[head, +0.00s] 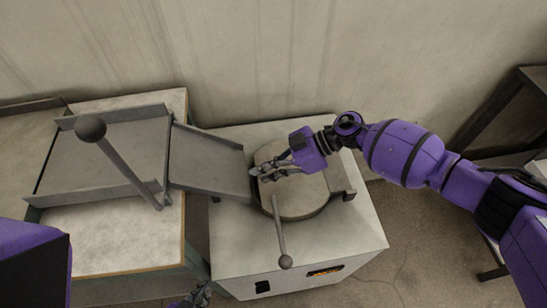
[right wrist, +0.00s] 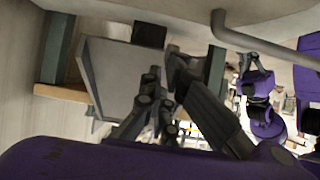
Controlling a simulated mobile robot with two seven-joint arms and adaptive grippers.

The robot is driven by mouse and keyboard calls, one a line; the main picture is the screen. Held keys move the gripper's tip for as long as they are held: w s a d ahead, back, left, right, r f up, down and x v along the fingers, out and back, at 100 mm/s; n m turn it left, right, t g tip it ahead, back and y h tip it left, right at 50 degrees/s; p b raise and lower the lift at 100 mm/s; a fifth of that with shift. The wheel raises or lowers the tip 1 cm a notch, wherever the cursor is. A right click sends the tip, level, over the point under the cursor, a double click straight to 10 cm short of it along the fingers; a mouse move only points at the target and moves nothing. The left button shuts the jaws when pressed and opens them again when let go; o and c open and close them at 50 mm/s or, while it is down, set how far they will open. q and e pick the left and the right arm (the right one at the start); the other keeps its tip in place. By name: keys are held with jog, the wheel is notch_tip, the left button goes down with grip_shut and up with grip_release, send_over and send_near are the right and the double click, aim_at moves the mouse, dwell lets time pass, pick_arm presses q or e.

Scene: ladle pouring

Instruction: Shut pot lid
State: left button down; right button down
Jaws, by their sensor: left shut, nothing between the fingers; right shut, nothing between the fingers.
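The pot is set into a white box-shaped unit (head: 235,262). Its round grey lid (head: 312,200) looks flat over the pot top; I cannot tell whether any gap remains under it. A grey bar handle with a ball end (head: 285,262) reaches from the lid toward the front. My right gripper (head: 257,172) is shut and empty over the lid's left rear edge; I cannot tell whether it touches the lid. Its shut fingers (right wrist: 163,78) also show in the right wrist view. My left gripper (head: 197,296) is shut, mostly cut off at the bottom edge.
A sloped grey chute (head: 212,163) adjoins the lid's left side. Left of it, a grey tray (head: 95,165) with a ball-topped lever (head: 90,128) stands on a table. A wall stands behind. A dark rack (head: 500,110) is at the far right, with bare floor before it.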

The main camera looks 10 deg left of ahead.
jog(key=v, duration=1)
jog(key=shift+w+d+r, duration=0.15)
jog(key=shift+d+r, duration=0.05)
